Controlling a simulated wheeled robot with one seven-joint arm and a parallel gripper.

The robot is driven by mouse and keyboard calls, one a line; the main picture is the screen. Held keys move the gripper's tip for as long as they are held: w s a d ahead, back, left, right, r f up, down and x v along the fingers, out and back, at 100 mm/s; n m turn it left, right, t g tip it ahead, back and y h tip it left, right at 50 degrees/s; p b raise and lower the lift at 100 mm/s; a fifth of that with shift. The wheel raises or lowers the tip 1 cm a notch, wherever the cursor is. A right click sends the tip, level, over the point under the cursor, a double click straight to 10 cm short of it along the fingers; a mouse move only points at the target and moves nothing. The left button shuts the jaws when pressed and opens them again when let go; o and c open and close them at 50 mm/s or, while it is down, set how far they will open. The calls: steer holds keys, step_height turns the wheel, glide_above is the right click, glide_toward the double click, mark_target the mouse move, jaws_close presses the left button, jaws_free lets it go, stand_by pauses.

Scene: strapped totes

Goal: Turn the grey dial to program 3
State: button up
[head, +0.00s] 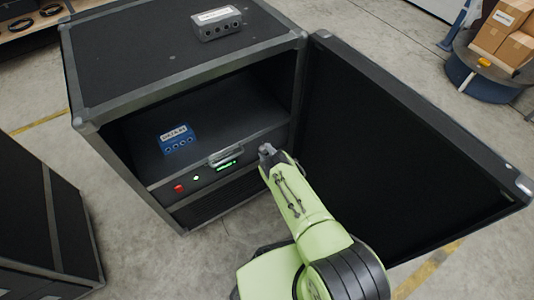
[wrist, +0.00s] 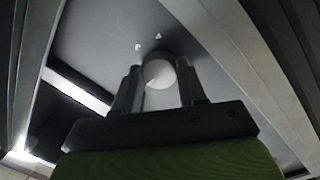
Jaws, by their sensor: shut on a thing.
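The grey dial (wrist: 163,76) is a round, light grey knob on a dark panel in the wrist view. My gripper (wrist: 158,68) is shut on it, with one finger on each side. Two small white marks show on the panel beyond the dial, too blurred to read. A pale line on the dial's face is faint, so I cannot tell its setting. In the head view my gripper (head: 267,152) reaches the right end of the cabinet's front panel (head: 207,189) and hides the dial.
The black cabinet (head: 107,108) stands with its door (head: 400,140) open, close to the right of my arm. The panel has a red button (head: 179,188), a handle (head: 226,156) and a green display (head: 227,165). A blue box (head: 177,140) sits inside; a grey box (head: 216,23) is on top.

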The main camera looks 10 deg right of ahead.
steer(key=m+p, duration=0.1)
steer(key=m, duration=0.3)
steer(key=shift+r+g, duration=0.1)
steer(key=shift+g, duration=0.2)
steer(key=m+p, duration=0.1)
steer(key=m, duration=0.3)
steer(key=shift+g+p, duration=0.3)
steer(key=shift+p, duration=0.1)
steer(key=m+p, duration=0.1)
steer(key=m, duration=0.3)
steer(key=shift+d+r+y, duration=0.1)
steer(key=shift+y, duration=0.3)
steer(key=shift+m+y+p, duration=0.3)
steer(key=shift+m+p, duration=0.4)
steer(key=shift+m, duration=1.1)
steer(key=o, duration=1.1)
steer(key=shift+c, duration=0.2)
